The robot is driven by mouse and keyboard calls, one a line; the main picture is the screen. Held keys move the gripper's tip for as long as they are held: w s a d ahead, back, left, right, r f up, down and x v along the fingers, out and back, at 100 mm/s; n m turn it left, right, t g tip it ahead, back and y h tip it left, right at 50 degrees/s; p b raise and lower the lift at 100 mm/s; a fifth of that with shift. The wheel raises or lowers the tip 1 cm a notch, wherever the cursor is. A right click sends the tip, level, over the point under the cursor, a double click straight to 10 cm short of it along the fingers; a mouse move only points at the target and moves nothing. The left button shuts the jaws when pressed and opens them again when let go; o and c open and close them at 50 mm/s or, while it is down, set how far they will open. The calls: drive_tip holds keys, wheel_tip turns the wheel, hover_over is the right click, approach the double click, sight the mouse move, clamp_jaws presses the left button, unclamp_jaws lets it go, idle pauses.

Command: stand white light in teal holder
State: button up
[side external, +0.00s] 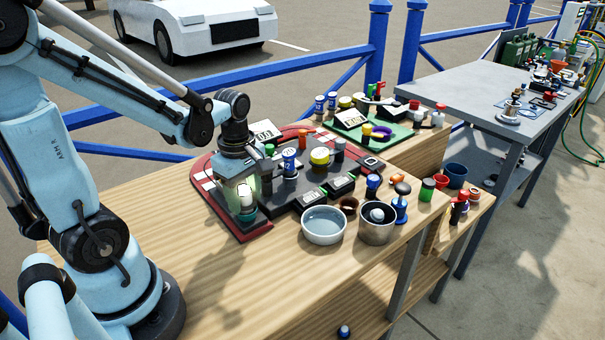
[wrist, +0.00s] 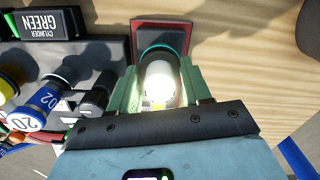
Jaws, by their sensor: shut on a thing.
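The white light (side external: 247,201) is upright between the fingers of my gripper (side external: 247,194), at the near left end of the red-edged board. In the wrist view the light (wrist: 158,84) glows white, and the pale green fingers of my gripper (wrist: 160,92) are shut on its two sides. The teal holder (side external: 246,214) is directly below the light. Its dark teal rim (wrist: 161,52) shows around the far side of the light in the wrist view. The light's base is at the holder, but I cannot tell whether it is fully seated.
The red-edged board (side external: 240,233) carries dark blocks and several bottles beside my gripper. A blue-labelled cylinder (wrist: 33,117) is close on the left in the wrist view. A silver bowl (side external: 323,226) and metal pot (side external: 376,236) stand nearer the front. The table's left front is clear.

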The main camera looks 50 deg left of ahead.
sight(247, 190)
drive_tip(key=shift+f, duration=0.25)
drive_tip(key=o, duration=0.8)
drive_tip(key=shift+c, duration=0.2)
drive_tip(key=shift+r, duration=5.5)
drive_tip(key=shift+w+d+f+m+t, duration=0.2)
drive_tip(key=shift+d+m+t, duration=0.3)
drive_tip(key=shift+m, duration=0.6)
drive_tip(key=w+d+f+m+t, duration=0.1)
drive_tip(key=d+m+t, duration=0.5)
drive_tip(key=m, duration=1.2)
drive_tip(key=shift+w+d+f, duration=0.4)
drive_tip(key=shift+w+d, duration=0.15)
drive_tip(key=shift+d, duration=0.25)
